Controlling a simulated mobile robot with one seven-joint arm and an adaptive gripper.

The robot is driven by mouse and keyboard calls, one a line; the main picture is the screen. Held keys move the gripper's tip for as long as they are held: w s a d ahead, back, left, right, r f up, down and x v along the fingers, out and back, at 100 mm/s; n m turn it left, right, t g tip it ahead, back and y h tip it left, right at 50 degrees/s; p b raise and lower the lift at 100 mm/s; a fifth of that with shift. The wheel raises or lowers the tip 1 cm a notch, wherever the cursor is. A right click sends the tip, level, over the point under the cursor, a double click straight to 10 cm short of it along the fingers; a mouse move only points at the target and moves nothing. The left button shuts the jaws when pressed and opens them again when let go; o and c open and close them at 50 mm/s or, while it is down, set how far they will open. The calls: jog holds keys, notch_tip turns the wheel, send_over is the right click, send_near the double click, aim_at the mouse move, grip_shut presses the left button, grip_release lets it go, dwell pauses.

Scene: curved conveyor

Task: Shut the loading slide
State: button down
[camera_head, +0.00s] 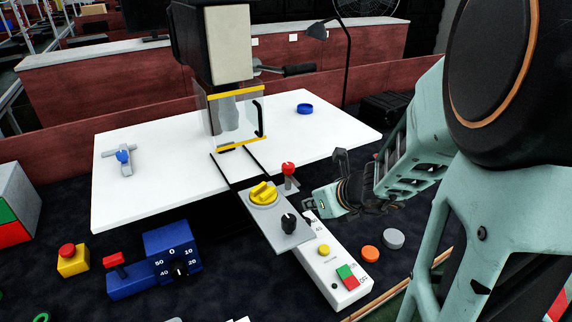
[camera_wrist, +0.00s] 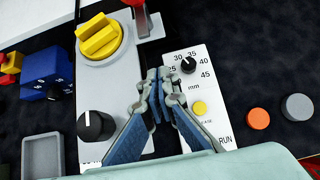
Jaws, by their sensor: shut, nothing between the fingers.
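The loading slide appears to be the grey plate (camera_head: 262,221) at the front of the press (camera_head: 218,45), sticking out toward me on two dark rails (camera_head: 235,172). It carries a yellow knob (camera_head: 263,193) and a black knob (camera_head: 289,223). The plate also shows in the wrist view (camera_wrist: 124,90), left of my fingers. A red-topped lever (camera_head: 288,169) stands by its far right edge. My gripper (camera_wrist: 160,76) is shut and empty, over the gap between the plate and the white control box. In the head view my gripper (camera_head: 308,207) is right of the plate; contact cannot be told.
The white control box (camera_head: 323,262) has a dial, a yellow button and green and red keys. A clear guard (camera_head: 237,117) with yellow edges is under the press head. Orange (camera_head: 371,254) and grey (camera_head: 393,238) discs lie right. A blue dial box (camera_head: 170,250) stands left.

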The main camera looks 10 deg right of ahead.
jog(key=shift+w+a+f, duration=0.2)
jog(key=shift+w+a, duration=0.05)
jog(key=shift+w, duration=0.6)
jog(key=shift+w+a+f, duration=0.15)
jog(key=shift+w+a, duration=0.15)
jog(key=shift+w, duration=0.5)
jog(key=shift+w+a+f, duration=0.2)
jog(key=shift+w+a, duration=0.05)
jog(key=shift+w, duration=0.6)
jog(key=w+a+p, duration=0.1)
jog(key=w, duration=0.3)
jog(key=w+a+p, duration=0.1)
jog(key=w, duration=0.3)
jog(key=w+a+p, duration=0.1)
jog(key=w+a, duration=0.1)
jog(key=w, duration=0.1)
jog(key=shift+w+r, duration=0.15)
jog(key=shift+w, duration=0.25)
jog(key=shift+w+a+p, duration=0.1)
jog(key=shift+w+p, duration=0.2)
jog(key=shift+w, duration=0.3)
jog(key=shift+s, duration=0.1)
